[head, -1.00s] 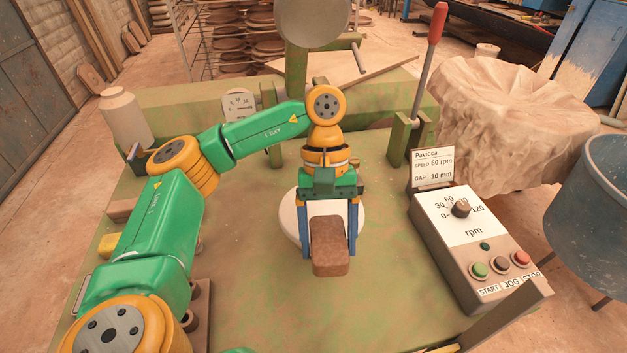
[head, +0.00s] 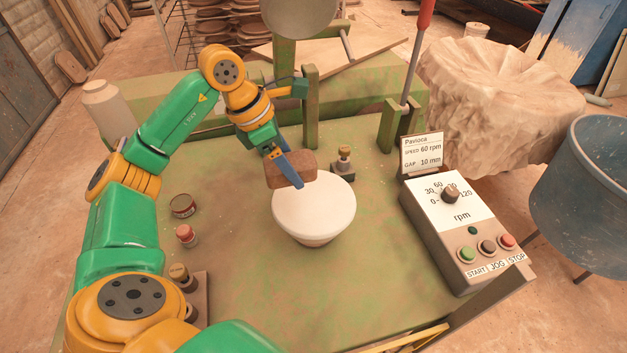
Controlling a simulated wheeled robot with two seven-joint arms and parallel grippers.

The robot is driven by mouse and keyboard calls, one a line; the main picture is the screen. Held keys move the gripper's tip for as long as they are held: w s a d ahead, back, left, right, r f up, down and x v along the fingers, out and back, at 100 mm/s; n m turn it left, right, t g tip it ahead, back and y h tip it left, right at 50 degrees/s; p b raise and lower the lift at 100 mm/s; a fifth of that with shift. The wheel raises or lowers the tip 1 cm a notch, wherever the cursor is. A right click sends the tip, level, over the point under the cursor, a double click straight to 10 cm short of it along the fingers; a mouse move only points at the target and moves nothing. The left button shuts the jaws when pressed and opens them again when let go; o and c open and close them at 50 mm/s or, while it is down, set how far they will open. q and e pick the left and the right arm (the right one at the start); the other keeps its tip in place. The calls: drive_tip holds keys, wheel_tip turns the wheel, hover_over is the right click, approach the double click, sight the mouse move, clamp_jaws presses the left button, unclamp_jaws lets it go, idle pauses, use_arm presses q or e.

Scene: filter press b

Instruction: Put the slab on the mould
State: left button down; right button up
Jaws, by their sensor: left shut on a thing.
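The slab is a brown block (head: 293,170). My left gripper (head: 286,170) is shut on it and holds it, tilted, at the far left rim of the mould. The mould is a white, round, domed or bowl-like piece (head: 318,208) with a tan lower side, in the middle of the green table. In this view the slab overlaps the mould's far edge; I cannot tell whether they touch. My right gripper is not in view.
A control box (head: 462,225) with a dial and buttons stands at the right, with a sign (head: 422,152) behind it. A small brass-topped piece (head: 343,163) stands behind the mould. A dark tin (head: 183,206) and a small red jar (head: 186,235) stand left.

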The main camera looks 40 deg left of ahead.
use_arm(q)
hover_over(320, 197)
drive_tip(key=s+a, duration=0.1)
drive_tip(key=s, duration=0.1)
drive_tip(key=f, duration=0.4)
drive_tip(key=shift+w+a+f+p, duration=0.1)
drive_tip(key=shift+w+f+p, duration=0.15)
drive_tip(key=shift+f+p, duration=0.15)
wheel_tip(320, 197, down, 4)
drive_tip(key=shift+w+r+p, duration=0.15)
drive_tip(key=shift+p, duration=0.75)
drive_tip(key=shift+f, duration=0.2)
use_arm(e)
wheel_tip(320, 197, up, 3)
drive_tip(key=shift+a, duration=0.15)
use_arm(q)
unclamp_jaws()
drive_tip(key=shift+r, duration=0.2)
drive_tip(key=shift+r+b, duration=0.25)
drive_tip(key=shift+b, duration=0.1)
drive_tip(key=b+v, duration=0.1)
drive_tip(key=v, duration=1)
drive_tip(key=shift+s+r+b, duration=0.1)
drive_tip(key=shift+s+b, duration=0.1)
drive_tip(key=shift+b, duration=0.15)
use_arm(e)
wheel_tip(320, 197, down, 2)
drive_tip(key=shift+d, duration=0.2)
